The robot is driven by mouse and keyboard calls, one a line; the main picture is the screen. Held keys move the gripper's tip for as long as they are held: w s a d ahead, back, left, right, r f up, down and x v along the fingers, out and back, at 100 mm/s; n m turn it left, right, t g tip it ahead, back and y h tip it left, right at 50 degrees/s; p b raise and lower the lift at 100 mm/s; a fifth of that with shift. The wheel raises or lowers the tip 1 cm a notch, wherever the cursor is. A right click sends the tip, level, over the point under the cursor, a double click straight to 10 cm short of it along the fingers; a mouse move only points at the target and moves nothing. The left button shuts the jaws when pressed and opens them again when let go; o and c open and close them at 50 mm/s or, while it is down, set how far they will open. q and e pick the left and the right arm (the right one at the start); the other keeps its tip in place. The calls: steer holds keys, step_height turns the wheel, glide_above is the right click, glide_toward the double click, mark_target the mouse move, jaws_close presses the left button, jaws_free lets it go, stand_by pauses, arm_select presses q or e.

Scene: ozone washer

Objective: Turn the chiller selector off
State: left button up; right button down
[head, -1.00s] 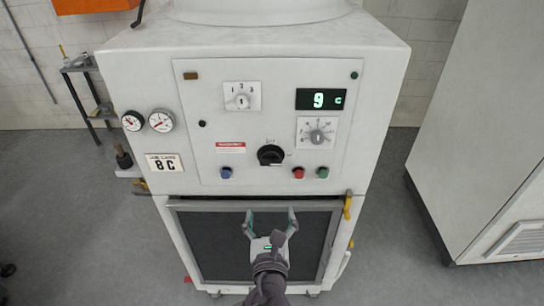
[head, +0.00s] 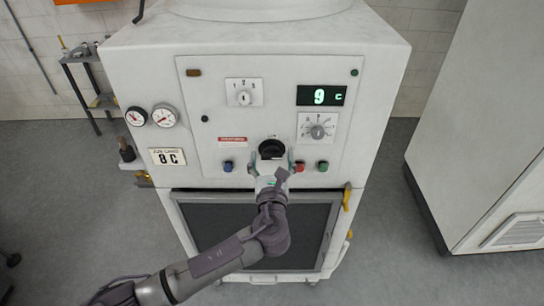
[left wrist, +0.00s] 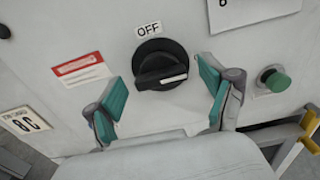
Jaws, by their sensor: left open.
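The chiller selector (head: 271,148) is a round black knob low in the middle of the white control panel. It also shows in the left wrist view (left wrist: 160,66), with an OFF label (left wrist: 149,29) just above it. The knob's white pointer mark (left wrist: 174,78) points to the right, away from OFF. My left gripper (head: 274,167) is open in front of the selector. In the left wrist view its teal-padded fingers (left wrist: 160,88) are to either side of the knob, with visible gaps. My right gripper is not in view.
A blue button (head: 228,166) is left of the gripper. A red button (head: 299,167) is close by the right finger, with a green button (head: 322,166) farther right. The display (head: 321,96) reads 9 C. A dark framed panel (head: 215,222) is below.

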arm_select(q)
steer(key=shift+w, duration=0.25)
steer(key=c, duration=1.1)
steer(key=shift+c, duration=0.2)
steer(key=n+b, duration=0.1)
steer(key=n, duration=0.2)
steer(key=shift+s+f+n+b, duration=0.1)
steer(key=shift+f+n+b, duration=0.05)
steer(key=shift+n+b, duration=0.25)
steer(key=n+b, duration=0.2)
steer(key=n, duration=0.3)
steer(key=shift+a, duration=0.1)
steer(key=n+b, duration=0.2)
steer(key=n, duration=0.3)
steer(key=shift+f+b, duration=0.15)
steer(key=shift+b, duration=0.15)
steer(key=shift+n+b, duration=0.9)
steer(key=shift+n, duration=1.1)
